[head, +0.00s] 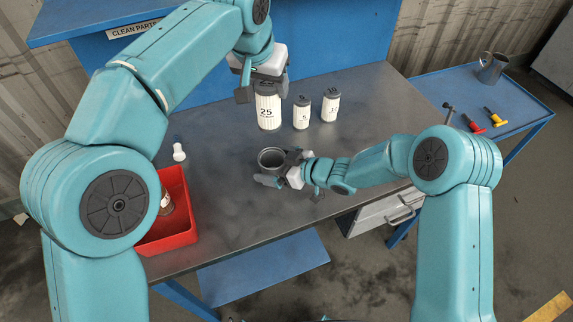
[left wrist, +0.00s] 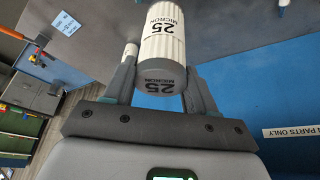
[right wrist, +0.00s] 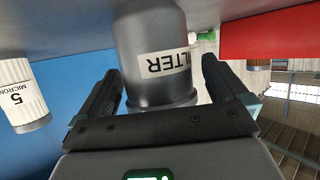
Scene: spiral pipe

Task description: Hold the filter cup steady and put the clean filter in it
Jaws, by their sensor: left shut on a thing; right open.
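The filter cup (head: 271,160) is a grey metal cup standing on the bench with its open mouth up. In the right wrist view the cup (right wrist: 152,40) carries a label ending in "LTER". My right gripper (right wrist: 160,82) is open, with one finger on each side of the cup and visible gaps. My left gripper (left wrist: 155,85) is shut on the white pleated filter marked 25 micron (left wrist: 163,50). In the head view this filter (head: 268,110) is upright, behind the cup at the back of the bench. Whether its base touches the bench I cannot tell.
Two smaller white filters (head: 302,112) (head: 330,107) stand right of the 25 filter. A red bin (head: 178,238) holding a used-looking cylinder is at the left, with a small white bottle (head: 179,152) behind it. A blue side table (head: 470,95) holds a jug and tools.

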